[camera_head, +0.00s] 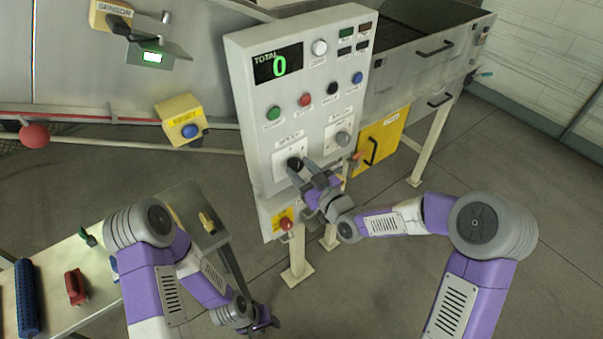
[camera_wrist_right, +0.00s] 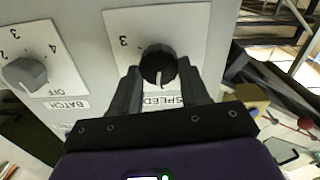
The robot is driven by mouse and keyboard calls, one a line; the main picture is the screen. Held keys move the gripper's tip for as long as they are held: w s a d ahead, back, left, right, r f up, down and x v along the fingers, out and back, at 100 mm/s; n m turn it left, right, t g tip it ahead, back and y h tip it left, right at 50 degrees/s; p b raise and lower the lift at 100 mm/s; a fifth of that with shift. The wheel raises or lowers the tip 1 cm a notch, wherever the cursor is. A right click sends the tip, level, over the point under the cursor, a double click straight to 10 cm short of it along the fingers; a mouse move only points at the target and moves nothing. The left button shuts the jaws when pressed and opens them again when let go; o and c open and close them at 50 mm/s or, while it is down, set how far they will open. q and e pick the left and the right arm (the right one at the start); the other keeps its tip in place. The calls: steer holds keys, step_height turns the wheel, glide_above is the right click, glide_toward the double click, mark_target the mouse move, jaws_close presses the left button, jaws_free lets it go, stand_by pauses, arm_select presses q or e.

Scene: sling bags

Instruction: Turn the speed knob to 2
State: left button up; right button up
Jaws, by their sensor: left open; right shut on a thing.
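The black speed knob (camera_head: 295,163) sits on a white dial plate on the front of the grey control box. It shows close up in the right wrist view (camera_wrist_right: 158,64), with a pale mark facing the SPEED label and a 3 readable on the plate. The other numbers are hidden or not readable. My right gripper (camera_head: 304,170) is shut on this knob, one finger on each side, as the right wrist view also shows (camera_wrist_right: 159,72). My left gripper (camera_head: 264,320) is open and empty, low over the floor by the side table.
A grey batch knob (camera_head: 342,139) sits beside the speed dial. Several coloured buttons and a TOTAL display (camera_head: 279,66) reading 0 are above. A red button (camera_head: 286,224) on yellow is below. A side table (camera_head: 90,262) with small objects stands at the lower left.

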steer(key=m+b, duration=0.3)
steer(key=m, duration=0.1)
steer(key=shift+d+f+m, duration=0.1)
steer(key=shift+f+m, duration=0.05)
steer(key=shift+m, duration=0.15)
steer(key=m+b, duration=0.1)
steer(key=m, duration=0.1)
steer(key=shift+m, duration=0.3)
steer(key=shift+w+m+b, duration=0.1)
steer(key=shift+m+b, duration=0.3)
steer(key=shift+m, duration=1)
steer(key=o, duration=1.1)
steer(key=shift+c, duration=0.2)
